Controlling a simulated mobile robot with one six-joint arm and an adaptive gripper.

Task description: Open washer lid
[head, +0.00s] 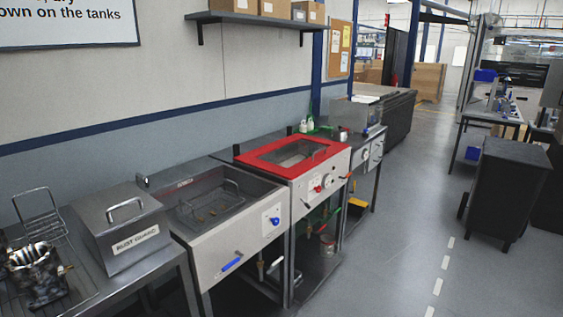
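A steel washing unit with a red-framed top (262,152) stands in the middle of the row along the wall. The red frame lies flat on the unit and surrounds a greyish centre; I cannot tell whether this is a window in a shut lid or an opening. A dark bar like a handle shows at its right side. The unit's front panel (308,195) has a round dial and red knobs. No label naming a washer is readable. My gripper is not in view.
Left of the red-topped unit are an open sink (255,197) with a basket and a handled steel box (122,222) marked "RUST GUARD". A metal housing (38,272) sits at far left. A dark cart (508,185) stands right. The floor (405,230) between is clear.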

